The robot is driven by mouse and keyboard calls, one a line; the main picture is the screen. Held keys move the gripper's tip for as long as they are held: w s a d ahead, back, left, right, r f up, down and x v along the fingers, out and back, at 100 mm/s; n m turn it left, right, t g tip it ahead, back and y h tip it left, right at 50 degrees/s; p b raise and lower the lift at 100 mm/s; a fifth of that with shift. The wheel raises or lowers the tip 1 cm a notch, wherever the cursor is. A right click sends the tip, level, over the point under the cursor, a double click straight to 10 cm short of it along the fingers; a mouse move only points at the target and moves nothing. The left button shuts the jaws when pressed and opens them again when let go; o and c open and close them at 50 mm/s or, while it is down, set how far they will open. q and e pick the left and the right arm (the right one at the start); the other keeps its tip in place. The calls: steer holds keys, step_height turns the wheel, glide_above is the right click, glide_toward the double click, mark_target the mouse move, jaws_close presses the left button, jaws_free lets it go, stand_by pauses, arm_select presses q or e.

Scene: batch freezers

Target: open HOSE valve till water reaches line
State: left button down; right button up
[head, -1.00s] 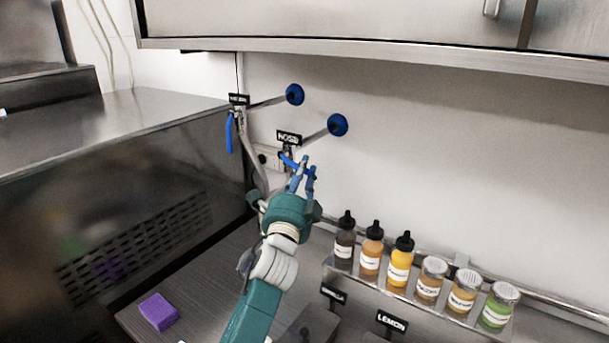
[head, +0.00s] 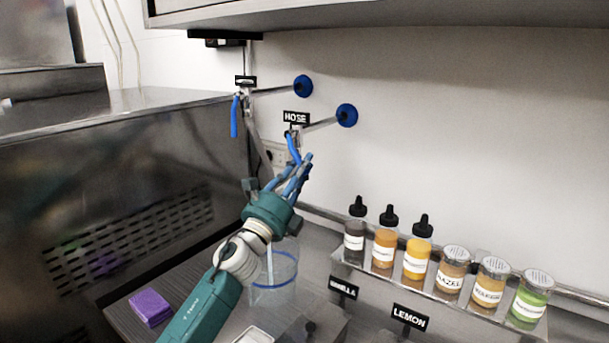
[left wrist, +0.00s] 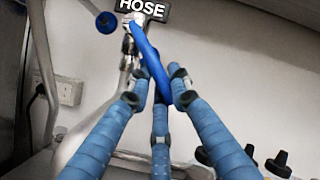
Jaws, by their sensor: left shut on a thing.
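The HOSE label (head: 296,118) sits on the back wall above a tap with a blue valve lever (head: 293,148). The lever hangs steeply down, slightly to the right. My left gripper (head: 298,172) is shut on the lever's lower part; in the left wrist view the lever (left wrist: 147,55) runs down between the blue fingers (left wrist: 158,95). A clear container (head: 272,292) with a blue band stands below, partly behind my left arm. A pale vertical streak, seemingly water, shows inside it; the water level is unclear. My right gripper is not in view.
A second tap with a hanging blue lever (head: 234,117) is to the left. Bottles and jars stand on a rack (head: 415,284) at right. A purple sponge (head: 150,307) lies at left. A LEMON sign (head: 409,318) stands in front of the rack.

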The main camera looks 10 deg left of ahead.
arm_select(q)
steer(key=shift+f+m, duration=0.3)
steer(key=shift+m, duration=0.1)
steer(key=c, duration=1.7)
jaws_free()
steer(key=shift+o, duration=0.8)
steer(key=shift+r, duration=0.15)
steer(key=shift+a, duration=0.1)
steer(key=v, duration=1.2)
